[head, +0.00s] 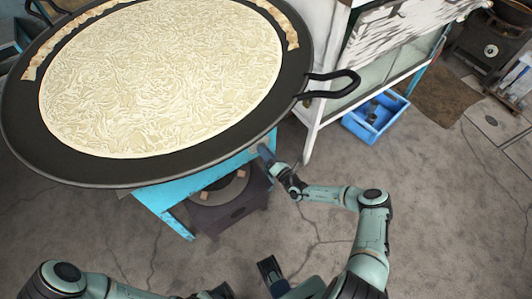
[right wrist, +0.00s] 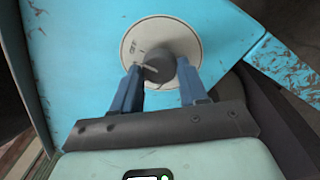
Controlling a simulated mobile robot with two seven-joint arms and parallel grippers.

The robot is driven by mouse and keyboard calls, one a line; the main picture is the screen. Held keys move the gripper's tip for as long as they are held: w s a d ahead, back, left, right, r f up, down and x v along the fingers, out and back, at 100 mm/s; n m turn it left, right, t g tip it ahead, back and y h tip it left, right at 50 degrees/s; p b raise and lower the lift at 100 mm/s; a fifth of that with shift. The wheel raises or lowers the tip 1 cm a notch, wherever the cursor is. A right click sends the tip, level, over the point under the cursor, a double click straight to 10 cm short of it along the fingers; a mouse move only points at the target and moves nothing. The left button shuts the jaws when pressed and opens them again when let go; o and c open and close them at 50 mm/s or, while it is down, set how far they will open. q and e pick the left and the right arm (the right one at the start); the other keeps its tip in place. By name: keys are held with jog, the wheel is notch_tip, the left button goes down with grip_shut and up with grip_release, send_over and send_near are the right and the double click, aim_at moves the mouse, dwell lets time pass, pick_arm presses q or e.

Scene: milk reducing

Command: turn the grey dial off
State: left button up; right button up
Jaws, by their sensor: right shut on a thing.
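The grey dial (right wrist: 158,64) is a dark round knob on a pale round plate (right wrist: 136,42) set in a blue panel, in the right wrist view. The plate carries the word OFF at its upper left. A light pointer line shows on the left of the knob, turned away from that word. My right gripper (right wrist: 159,74) is shut on the knob, one finger on each side. In the head view my right gripper (head: 265,154) is at the blue stand's right side, and the dial is hidden there. My left arm (head: 75,280) is low at left; its gripper is unclear.
A wide black pan (head: 100,176) with a pale milky layer sits above the blue stand (head: 165,205), its handle (head: 335,84) pointing right. A dark burner (head: 232,204) is underneath. A white cabinet (head: 318,112) and blue crate (head: 376,118) stand right. Floor is clear at lower right.

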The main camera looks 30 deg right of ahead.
jog(key=o, duration=1.1)
jog(key=shift+c, duration=0.2)
jog(key=s+d+p, duration=0.1)
jog(key=s, duration=1.2)
jog(key=shift+s+d+f, duration=0.2)
jog(key=shift+d+f, duration=0.15)
